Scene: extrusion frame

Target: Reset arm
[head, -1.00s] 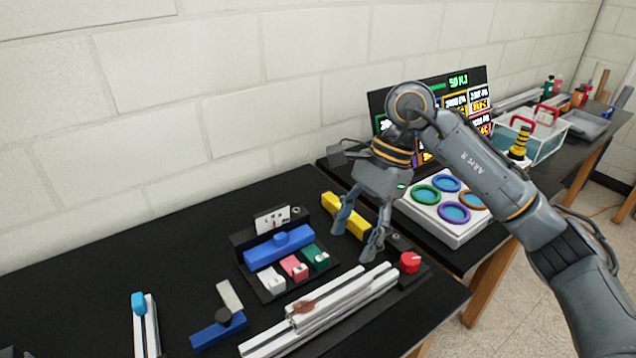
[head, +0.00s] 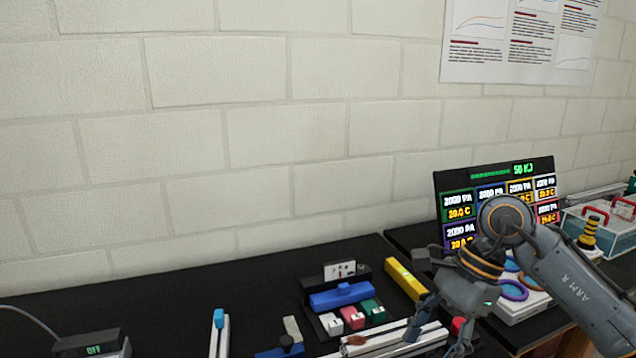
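My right gripper (head: 441,330) hangs fingers down from my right arm (head: 580,285) at the lower right of the head view. Its fingers are spread apart with nothing between them. It is above the right part of the black table, near the white rails and to the right of the blue-topped button panel. My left gripper and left arm are not in view.
The black table (head: 150,290) holds a panel with a blue bar (head: 342,296), a yellow block (head: 405,279), white rails (head: 392,340) and an "OFF" box (head: 92,345). A lit screen (head: 495,196) stands behind my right arm. The table's left middle is bare.

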